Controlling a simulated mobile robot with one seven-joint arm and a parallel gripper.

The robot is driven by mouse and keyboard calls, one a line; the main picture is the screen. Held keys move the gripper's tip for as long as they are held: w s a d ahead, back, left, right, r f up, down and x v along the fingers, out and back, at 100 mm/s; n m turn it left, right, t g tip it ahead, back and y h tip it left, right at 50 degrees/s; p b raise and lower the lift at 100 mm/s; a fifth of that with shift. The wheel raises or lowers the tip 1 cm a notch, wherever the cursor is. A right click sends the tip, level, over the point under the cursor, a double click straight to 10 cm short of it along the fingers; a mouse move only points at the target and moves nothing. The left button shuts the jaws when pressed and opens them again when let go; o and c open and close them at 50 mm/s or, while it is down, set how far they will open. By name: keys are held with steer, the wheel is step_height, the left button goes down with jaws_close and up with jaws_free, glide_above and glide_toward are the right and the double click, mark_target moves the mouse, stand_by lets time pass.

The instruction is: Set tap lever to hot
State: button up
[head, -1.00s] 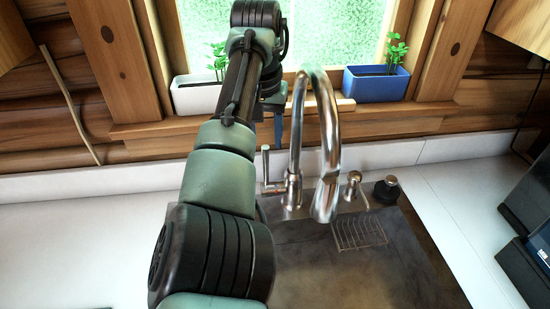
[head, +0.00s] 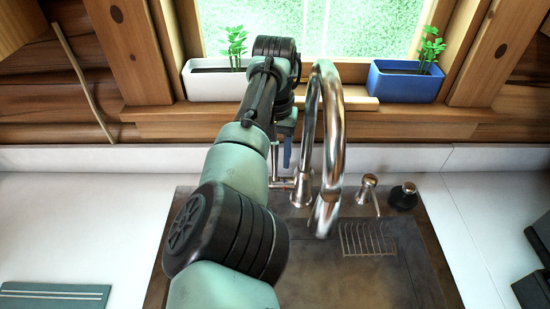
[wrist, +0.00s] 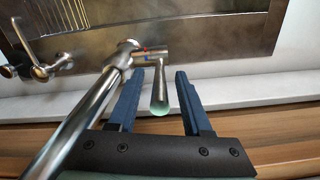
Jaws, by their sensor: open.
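The chrome tap (head: 330,130) has a tall curved spout and stands at the back of the dark sink. Its lever (head: 275,160) stands upright at the left of the tap base, partly hidden by my arm. In the wrist view the lever (wrist: 160,95) is a short rod with a pale green end, beside a red and blue mark on the tap body (wrist: 145,50). My gripper (wrist: 160,74) is open, with one blue finger on each side of the lever. Gaps show on both sides, so neither finger appears to touch it.
A white planter (head: 213,82) and a blue planter (head: 403,82) stand on the windowsill behind the tap. A soap dispenser (head: 370,190) and a dark knob (head: 403,196) are right of the tap. The white counter (head: 75,220) at left is mostly clear.

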steer(key=shift+f, duration=1)
jaws_close()
steer(key=shift+r, duration=0.1)
stand_by(0.7)
